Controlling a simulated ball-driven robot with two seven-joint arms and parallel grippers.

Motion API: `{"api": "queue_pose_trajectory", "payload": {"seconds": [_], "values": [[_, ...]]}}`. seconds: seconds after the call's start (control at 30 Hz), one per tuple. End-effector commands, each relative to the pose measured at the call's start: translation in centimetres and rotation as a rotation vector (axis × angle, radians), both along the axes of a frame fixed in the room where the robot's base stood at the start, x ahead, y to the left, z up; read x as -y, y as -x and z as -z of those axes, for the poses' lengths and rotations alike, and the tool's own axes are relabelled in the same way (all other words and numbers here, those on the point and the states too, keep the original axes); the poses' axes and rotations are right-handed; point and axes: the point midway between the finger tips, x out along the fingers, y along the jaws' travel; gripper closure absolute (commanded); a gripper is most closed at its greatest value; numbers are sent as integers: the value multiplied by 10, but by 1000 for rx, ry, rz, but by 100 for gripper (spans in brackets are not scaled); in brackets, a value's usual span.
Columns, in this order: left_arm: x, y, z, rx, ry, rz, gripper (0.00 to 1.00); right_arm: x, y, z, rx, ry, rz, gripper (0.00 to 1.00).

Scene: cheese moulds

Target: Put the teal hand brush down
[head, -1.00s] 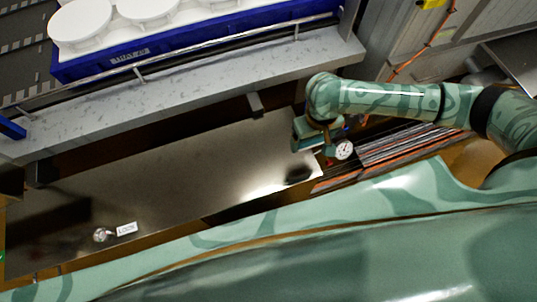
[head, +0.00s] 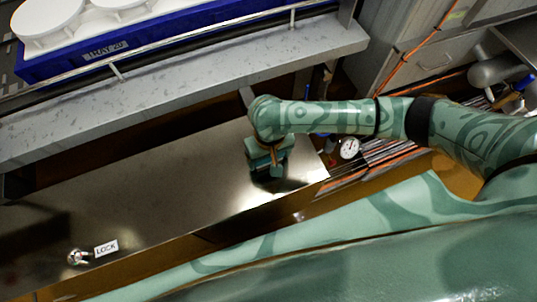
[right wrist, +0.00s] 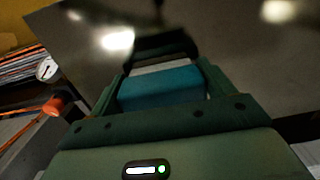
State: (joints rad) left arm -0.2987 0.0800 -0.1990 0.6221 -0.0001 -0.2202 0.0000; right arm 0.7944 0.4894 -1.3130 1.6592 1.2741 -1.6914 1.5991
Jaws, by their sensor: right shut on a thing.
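The teal hand brush (right wrist: 160,86) shows in the right wrist view as a teal block with a pale strip along its far side. My right gripper (right wrist: 163,62) is shut on it. In the head view the right gripper (head: 268,168) is over the right end of the shiny steel surface (head: 165,185), with a dark shadow or reflection close below. I cannot tell whether the brush touches the steel. The arm and gripper hide most of the brush in the head view. My left gripper is not in view.
A LOCK label (head: 106,248) and a small metal knob (head: 79,257) are at the steel surface's lower left. A dial gauge (head: 349,148) is right of the gripper. The middle steel is clear.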

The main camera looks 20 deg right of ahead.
Motion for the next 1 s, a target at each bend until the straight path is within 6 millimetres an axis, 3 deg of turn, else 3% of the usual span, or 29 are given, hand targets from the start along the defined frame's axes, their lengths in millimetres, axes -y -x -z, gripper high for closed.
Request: {"api": "queue_pose_trajectory", "payload": {"seconds": [0.2, 0.23, 0.3, 0.57, 1.0], "values": [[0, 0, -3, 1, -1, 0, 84, 0, 0, 0, 1, 0, 0, 55], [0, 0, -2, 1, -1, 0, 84, 0, 0, 1, 1, 1, 0, 13], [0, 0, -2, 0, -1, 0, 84, 0, 0, 1, 1, 1, 0, 0], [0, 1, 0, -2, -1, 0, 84, 0, 0, -2, 1, 0, -1, 0], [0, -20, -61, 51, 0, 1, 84, 2, -2, -101, 7, 1, 0, 0]]}}
